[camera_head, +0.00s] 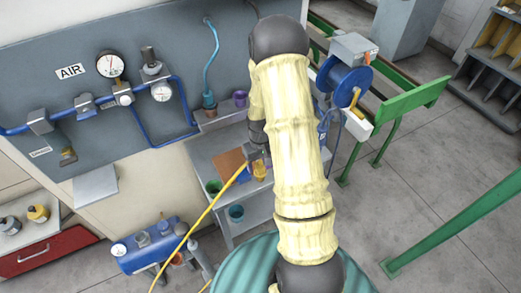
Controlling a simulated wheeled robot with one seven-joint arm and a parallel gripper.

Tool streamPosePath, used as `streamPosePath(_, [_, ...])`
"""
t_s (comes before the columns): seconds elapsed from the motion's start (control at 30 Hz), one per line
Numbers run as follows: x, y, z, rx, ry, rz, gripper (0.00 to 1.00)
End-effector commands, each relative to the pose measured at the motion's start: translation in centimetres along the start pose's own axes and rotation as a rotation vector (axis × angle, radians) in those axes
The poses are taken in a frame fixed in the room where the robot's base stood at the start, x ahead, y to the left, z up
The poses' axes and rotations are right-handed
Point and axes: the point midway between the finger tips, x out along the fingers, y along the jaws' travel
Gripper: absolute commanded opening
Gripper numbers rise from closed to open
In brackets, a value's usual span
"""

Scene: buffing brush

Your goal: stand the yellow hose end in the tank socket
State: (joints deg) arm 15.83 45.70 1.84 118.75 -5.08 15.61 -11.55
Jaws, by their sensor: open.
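The yellow hose (207,212) rises from the bottom edge of the view to the small grey bench. Its upper end comes close beside my gripper (257,162); I cannot tell whether they touch. My gripper is open, small in view and partly hidden by my arm. A small orange-yellow piece (260,172) shows just below it; I cannot tell whether it belongs to the hose. A blue tank (150,246) with fittings on top stands on the floor at lower left. Which opening is its socket is too small to tell.
The bench (205,150) carries a brown mat (229,163), a green cup (214,187) and a purple cup (240,98). A blue cup (236,212) sits lower. A blue hose (211,62) hangs by the gauge panel (210,30). Green rails (415,98) and a blue reel (345,82) stand right.

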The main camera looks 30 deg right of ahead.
Motion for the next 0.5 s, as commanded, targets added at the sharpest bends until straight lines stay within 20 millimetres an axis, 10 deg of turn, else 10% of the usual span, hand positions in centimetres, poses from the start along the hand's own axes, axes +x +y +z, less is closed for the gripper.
streamPosePath(0.5, [-7.3, 0.0, -0.1, 0.0, 0.003, 0.001, 0.64])
